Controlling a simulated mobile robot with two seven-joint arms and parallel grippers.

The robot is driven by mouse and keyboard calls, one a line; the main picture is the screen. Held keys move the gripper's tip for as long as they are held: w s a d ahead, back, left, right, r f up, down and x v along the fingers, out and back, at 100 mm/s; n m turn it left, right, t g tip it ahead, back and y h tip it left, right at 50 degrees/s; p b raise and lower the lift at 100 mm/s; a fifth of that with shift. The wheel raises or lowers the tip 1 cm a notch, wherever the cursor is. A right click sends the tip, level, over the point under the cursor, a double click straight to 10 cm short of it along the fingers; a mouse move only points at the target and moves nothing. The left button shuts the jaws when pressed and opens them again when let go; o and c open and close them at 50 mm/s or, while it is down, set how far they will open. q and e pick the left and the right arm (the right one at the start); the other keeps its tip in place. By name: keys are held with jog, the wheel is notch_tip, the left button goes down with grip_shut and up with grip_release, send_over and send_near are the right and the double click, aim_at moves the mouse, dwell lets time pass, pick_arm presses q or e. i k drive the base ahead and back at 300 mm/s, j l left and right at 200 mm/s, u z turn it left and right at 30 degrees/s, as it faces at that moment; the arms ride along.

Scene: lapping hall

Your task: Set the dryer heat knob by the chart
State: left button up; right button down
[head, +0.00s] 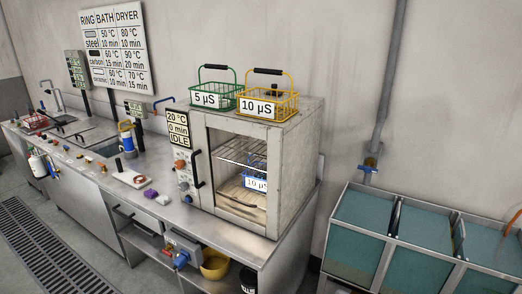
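The dryer (298,150) is a pale metal cabinet on the steel counter. Its glass door looks closed, with a black handle (196,168). Its display (179,129) reads 20 °C, 0 min, IDLE. Below are an orange knob (180,164) and smaller controls (183,186); which one sets heat is too small to tell. A blue basket (256,183) labelled 10 µS sits inside; its contents are unclear. The wall chart (116,45) lists ring, bath and dryer; the dryer column seems to read steel 80 °C, carbon 90 °C, ceramic 70 °C. Neither gripper shows.
A green basket (214,94) labelled 5 µS and a yellow basket (267,104) labelled 10 µS stand on the dryer. Small items, including a purple one (151,193), lie on the counter (140,207). Teal-filled tanks (420,184) stand right. A drain grate (45,250) crosses the floor.

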aim_at(178, 164)
jog(key=i+j+u, duration=0.1)
jog(key=j, duration=0.3)
jog(key=i+j+u, duration=0.1)
jog(key=i+j, duration=0.15)
jog(key=i+j+u, duration=0.1)
jog(key=j, duration=0.35)
jog(key=i, duration=0.1)
